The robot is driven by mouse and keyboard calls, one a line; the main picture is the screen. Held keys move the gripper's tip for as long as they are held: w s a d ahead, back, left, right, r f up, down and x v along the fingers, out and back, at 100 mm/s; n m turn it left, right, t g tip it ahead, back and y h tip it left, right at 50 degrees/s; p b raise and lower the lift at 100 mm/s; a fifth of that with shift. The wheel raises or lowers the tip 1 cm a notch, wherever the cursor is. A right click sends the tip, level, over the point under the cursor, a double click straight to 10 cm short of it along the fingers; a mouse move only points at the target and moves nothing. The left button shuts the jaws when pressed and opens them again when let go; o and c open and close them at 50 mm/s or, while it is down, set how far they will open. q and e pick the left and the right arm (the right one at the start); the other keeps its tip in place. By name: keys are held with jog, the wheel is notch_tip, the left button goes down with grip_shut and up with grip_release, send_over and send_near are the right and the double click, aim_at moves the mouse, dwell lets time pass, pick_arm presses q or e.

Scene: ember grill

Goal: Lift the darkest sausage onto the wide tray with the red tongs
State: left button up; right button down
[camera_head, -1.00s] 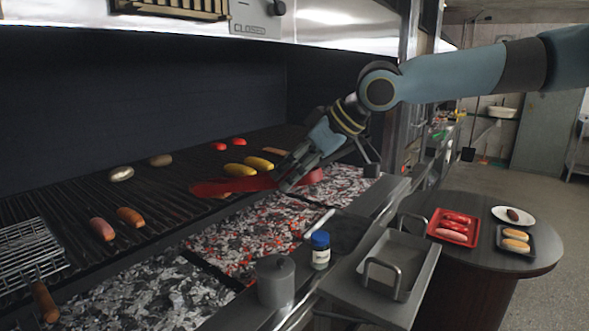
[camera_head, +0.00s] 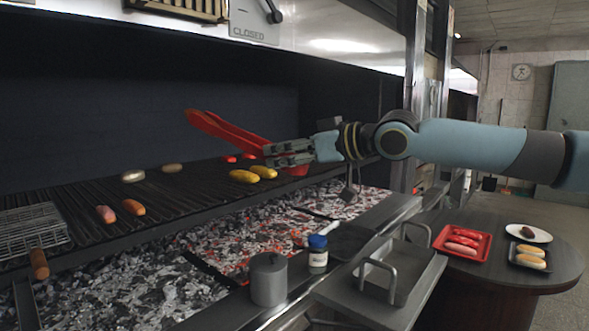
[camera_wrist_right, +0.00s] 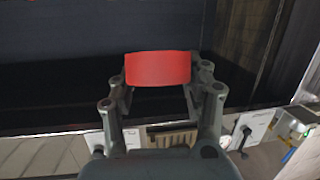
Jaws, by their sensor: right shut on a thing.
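My right gripper (camera_head: 290,152) is shut on the red tongs (camera_head: 232,132), raised above the grill with their tips toward the upper left. No sausage shows clearly between the tips. In the right wrist view, the red tongs (camera_wrist_right: 158,69) sit between the fingers of the right gripper (camera_wrist_right: 160,85). A reddish sausage (camera_head: 105,214) and an orange-brown sausage (camera_head: 133,207) lie on the grill at left. A steel tray (camera_head: 412,281) with two handles stands at the front right, empty. My left gripper is out of view.
Yellow corn cobs (camera_head: 243,176) and red tomatoes lie on the grill behind glowing coals (camera_head: 240,245). A steel canister (camera_head: 268,280) and blue-lidded jar (camera_head: 318,252) stand on the front ledge. The round table (camera_head: 555,268) holds a red tray (camera_head: 440,243) of sausages and a plate.

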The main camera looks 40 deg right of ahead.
pick_arm(q)
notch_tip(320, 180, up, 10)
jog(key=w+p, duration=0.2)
jog(key=p, duration=0.8)
pick_arm(e)
jog(key=g+h, duration=0.1)
jog(key=g, duration=0.2)
jog(key=g+h, duration=0.1)
jog(key=g, duration=0.2)
jog(key=shift+g, duration=0.3)
